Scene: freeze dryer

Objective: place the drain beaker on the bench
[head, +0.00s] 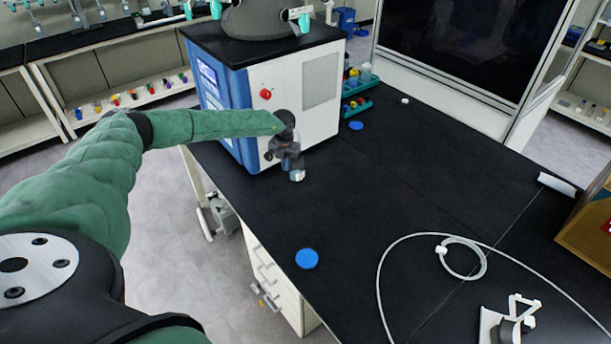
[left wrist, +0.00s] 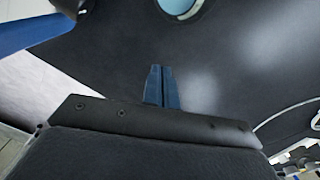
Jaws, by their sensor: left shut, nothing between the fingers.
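A small pale, clear vessel (head: 297,176), which looks like the drain beaker, stands on the black bench (head: 400,200) in front of the freeze dryer. A round pale-rimmed thing with a bluish inside, cut off at the top of the left wrist view (left wrist: 182,6), looks like the same beaker. My left gripper (head: 294,165) is close to it in the head view, which cannot show whether they touch. In the left wrist view the fingers (left wrist: 160,84) are shut and empty, apart from the round thing. My right gripper is not in view.
The blue and white freeze dryer (head: 318,90) stands behind my left gripper. Blue discs lie on the bench at the front (head: 307,258) and back (head: 356,126). A white hose (head: 385,262) coils at the right. The middle of the bench is clear.

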